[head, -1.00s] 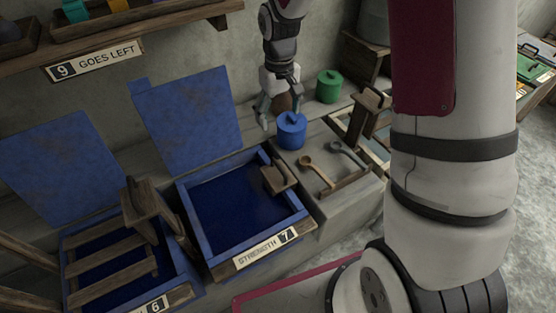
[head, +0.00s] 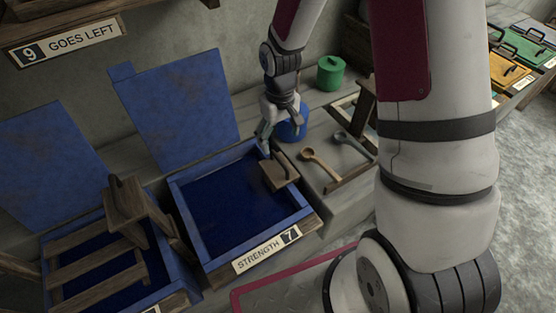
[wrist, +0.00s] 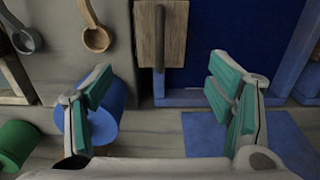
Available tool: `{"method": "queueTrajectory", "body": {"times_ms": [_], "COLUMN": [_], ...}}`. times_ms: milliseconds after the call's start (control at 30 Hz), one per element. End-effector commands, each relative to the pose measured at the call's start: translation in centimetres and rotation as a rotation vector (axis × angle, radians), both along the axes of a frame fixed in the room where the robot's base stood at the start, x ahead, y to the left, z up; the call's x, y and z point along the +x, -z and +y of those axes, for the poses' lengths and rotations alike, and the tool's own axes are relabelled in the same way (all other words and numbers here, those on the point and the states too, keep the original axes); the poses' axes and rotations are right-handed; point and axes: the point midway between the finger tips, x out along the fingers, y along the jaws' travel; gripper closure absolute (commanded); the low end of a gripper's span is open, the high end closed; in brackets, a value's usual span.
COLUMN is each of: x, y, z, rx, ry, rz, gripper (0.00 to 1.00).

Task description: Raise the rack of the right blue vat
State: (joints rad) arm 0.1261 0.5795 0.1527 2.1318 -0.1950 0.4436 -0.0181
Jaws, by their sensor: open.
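The right blue vat (head: 188,221) is a square blue-rimmed tub of dark blue liquid, with a "STRENGTH 7" plate on its front. A wooden block with a dark upright handle, the visible part of its rack (head: 274,178), sits at its right side; the rest is hidden in the liquid. My gripper (head: 270,143) is open just behind this block, by the vat's back right corner. In the wrist view the block (wrist: 174,50) and its dark bar handle (wrist: 159,52) lie ahead, between the lines of my open, empty fingers (wrist: 165,85). I see no contact.
The left vat's slatted rack (head: 97,270) and wooden post (head: 135,207) stand to the left. A blue lid (head: 175,115) leans on the wall behind. A blue pot (head: 292,128) is close to my gripper; a green pot (head: 330,73) and wooden ladle (head: 320,163) are to the right.

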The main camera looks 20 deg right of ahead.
Motion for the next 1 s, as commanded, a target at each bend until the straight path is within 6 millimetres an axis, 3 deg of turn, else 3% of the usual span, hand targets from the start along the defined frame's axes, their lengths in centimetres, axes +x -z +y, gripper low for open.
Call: {"method": "queueTrajectory", "body": {"times_ms": [700, 867, 1000], "x": [0.1, 0.1, 0.0], "y": [9.2, 10.5, 10.2], "z": [0.0, 0.0, 0.0], "rx": [0.000, 0.000, 0.000], "ry": [0.000, 0.000, 0.000], "rz": [0.001, 0.001, 0.000], "gripper": [0.25, 0.25, 0.25]}}
